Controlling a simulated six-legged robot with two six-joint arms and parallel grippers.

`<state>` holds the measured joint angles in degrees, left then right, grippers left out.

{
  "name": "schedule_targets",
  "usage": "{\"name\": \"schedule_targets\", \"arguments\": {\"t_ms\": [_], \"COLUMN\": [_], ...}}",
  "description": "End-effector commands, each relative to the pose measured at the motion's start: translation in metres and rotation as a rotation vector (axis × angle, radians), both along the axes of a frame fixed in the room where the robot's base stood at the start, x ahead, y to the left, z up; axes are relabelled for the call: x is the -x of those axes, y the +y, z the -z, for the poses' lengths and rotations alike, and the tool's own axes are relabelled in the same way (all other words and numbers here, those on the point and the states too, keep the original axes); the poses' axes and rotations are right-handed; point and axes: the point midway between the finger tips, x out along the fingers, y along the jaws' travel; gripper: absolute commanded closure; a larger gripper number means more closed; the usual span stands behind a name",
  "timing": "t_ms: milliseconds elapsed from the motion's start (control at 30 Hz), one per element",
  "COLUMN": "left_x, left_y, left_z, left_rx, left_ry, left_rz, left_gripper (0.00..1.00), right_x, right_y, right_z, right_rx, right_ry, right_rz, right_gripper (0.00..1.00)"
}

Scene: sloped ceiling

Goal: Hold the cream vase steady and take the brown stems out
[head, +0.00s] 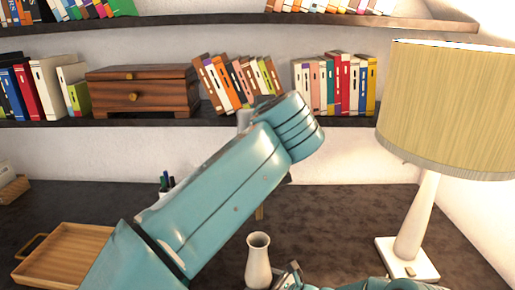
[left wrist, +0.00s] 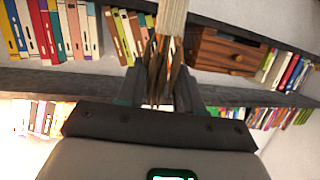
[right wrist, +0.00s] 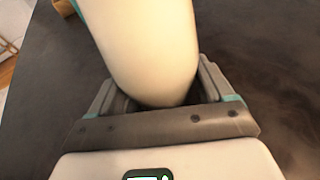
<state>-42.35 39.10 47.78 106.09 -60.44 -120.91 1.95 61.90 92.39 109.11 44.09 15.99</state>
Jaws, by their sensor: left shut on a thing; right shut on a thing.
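The cream vase (head: 258,265) stands upright at the bottom middle of the head view, its mouth open and empty-looking. My right gripper (head: 290,278) is at its right side. In the right wrist view the vase (right wrist: 145,45) fills the space between the fingers of my right gripper (right wrist: 158,92), which is shut on it. In the left wrist view my left gripper (left wrist: 160,88) is shut on the brown stems (left wrist: 155,70).
A lamp (head: 410,225) stands on the desk at the right. A wooden tray (head: 65,262) lies at the left, and pens (head: 166,182) show behind my left arm. Shelves at the back hold books (head: 235,82) and a wooden box (head: 140,90). Dark desk between vase and lamp looks clear.

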Motion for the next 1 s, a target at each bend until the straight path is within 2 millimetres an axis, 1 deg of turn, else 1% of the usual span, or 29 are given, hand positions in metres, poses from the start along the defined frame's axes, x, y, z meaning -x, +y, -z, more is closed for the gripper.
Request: {"name": "schedule_targets", "arguments": {"t_ms": [33,200,533,567,600,867,967,1000], "left_x": [0.0,0.0,0.0,0.0,0.0,0.0,0.0,0.001], "left_y": [0.0,0.0,0.0,0.0,0.0,0.0,0.0,0.0], "left_z": [-0.005,-0.013,-0.015,-0.015,-0.015,-0.015,-0.015,-0.015], "left_rx": [0.002,0.0,-0.002,-0.002,-0.002,-0.001,-0.001,-0.001], "left_ry": [-0.001,-0.001,0.0,0.0,0.0,-0.001,-0.001,-0.001], "left_rz": [-0.001,0.0,0.002,0.002,0.001,0.0,0.0,0.0], "left_gripper": [1.0,1.0,1.0,1.0,1.0,1.0,1.0,1.0], "right_x": [0.0,0.0,0.0,0.0,0.0,0.001,0.006,0.009], "right_y": [0.0,0.0,0.0,0.0,0.0,-0.002,-0.01,-0.016], "right_z": [-0.001,-0.001,-0.001,-0.001,-0.001,-0.001,-0.004,-0.006], "right_rx": [0.0,0.0,-0.001,-0.001,0.0,-0.001,0.0,0.0], "right_ry": [-0.001,-0.001,-0.002,-0.002,-0.002,-0.001,0.0,0.0], "right_rz": [0.0,0.0,0.001,0.001,0.001,0.001,0.002,0.003], "right_gripper": [0.36,0.36,0.36,0.1,0.0,0.0,0.0,0.0]}}
